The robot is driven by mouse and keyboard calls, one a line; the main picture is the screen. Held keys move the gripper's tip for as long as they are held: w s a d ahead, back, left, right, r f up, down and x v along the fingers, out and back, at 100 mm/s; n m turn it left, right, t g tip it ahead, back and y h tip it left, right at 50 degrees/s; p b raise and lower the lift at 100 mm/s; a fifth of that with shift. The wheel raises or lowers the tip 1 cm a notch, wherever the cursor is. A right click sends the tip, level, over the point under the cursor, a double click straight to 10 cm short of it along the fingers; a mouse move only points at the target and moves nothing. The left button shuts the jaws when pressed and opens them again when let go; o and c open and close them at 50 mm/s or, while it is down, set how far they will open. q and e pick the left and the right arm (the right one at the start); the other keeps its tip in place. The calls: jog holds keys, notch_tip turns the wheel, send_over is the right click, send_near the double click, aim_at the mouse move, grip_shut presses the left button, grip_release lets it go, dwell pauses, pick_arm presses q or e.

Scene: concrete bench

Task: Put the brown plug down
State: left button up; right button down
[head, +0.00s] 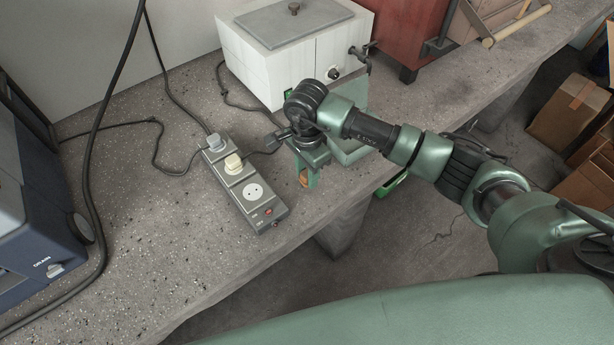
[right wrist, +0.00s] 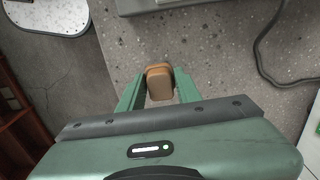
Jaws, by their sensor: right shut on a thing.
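My right gripper (head: 307,176) points down over the bench near its front edge. It is shut on the brown plug (head: 303,178), which is mostly hidden behind the finger in the head view. In the right wrist view the brown plug (right wrist: 159,82) sits between the two green fingers (right wrist: 158,93), with speckled bench around it. I cannot tell whether the plug touches the bench. The grey power strip (head: 263,215) lies to the left of the gripper. My left gripper is not in view.
A white lidded box (head: 262,68) stands behind my gripper. A blue machine (head: 40,215) stands left. Bench left of the strip is fairly clear.

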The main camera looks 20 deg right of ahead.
notch_tip(320, 180, down, 2)
jog(key=shift+f, duration=0.2)
jog(key=shift+f+b, duration=0.65)
jog(key=shift+f, duration=0.05)
jog(key=c, duration=1)
grip_release()
jog(key=shift+r, duration=0.1)
jog(key=shift+r+p, duration=0.45)
jog(key=shift+p, duration=0.1)
notch_tip(320, 180, up, 12)
jog(key=shift+r+b, duration=0.15)
jog(key=shift+b, duration=0.5)
